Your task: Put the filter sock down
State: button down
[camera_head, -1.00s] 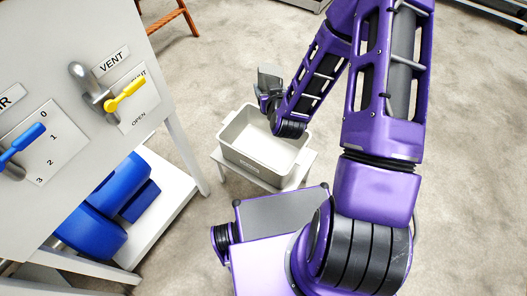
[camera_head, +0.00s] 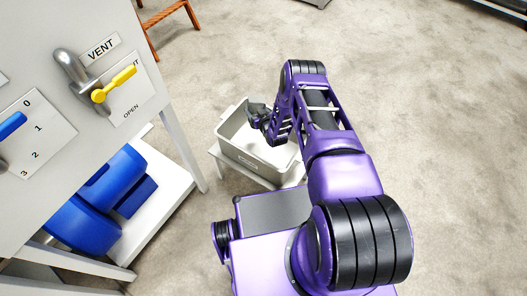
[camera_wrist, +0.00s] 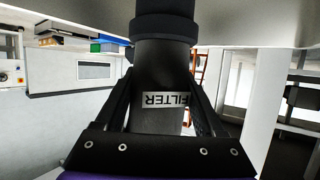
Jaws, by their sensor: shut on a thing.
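The filter sock (camera_wrist: 158,75) is a dark grey cylinder with a wider collar and a pale FILTER label that reads upside down in the wrist view. My gripper (camera_wrist: 160,105) is shut on it, with one finger on each side of the body. In the head view, my gripper (camera_head: 262,118) is at the far left end of my purple arm, over the left part of a light grey bin (camera_head: 242,157). Only a small grey part of the sock (camera_head: 256,104) shows there. I cannot tell whether the sock touches the bin.
The bin stands on a small white stand (camera_head: 235,172). Left of it is a white panel with a yellow VENT lever (camera_head: 114,84) and a blue lever (camera_head: 10,125). Blue machinery (camera_head: 100,205) sits below the panel. The carpeted floor to the right is clear.

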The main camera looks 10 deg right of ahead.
jog(key=shift+w+a+f, duration=0.1)
jog(key=shift+a+f, duration=0.15)
jog(key=shift+f, duration=0.75)
notch_tip(320, 180, down, 10)
jog(key=b, duration=0.3)
jog(key=shift+f, duration=0.1)
grip_release()
jog(key=shift+r, duration=0.25)
jog(key=p+v, duration=0.2)
jog(key=v, duration=0.5)
jog(key=shift+s+d, duration=0.2)
jog(key=shift+s, duration=0.05)
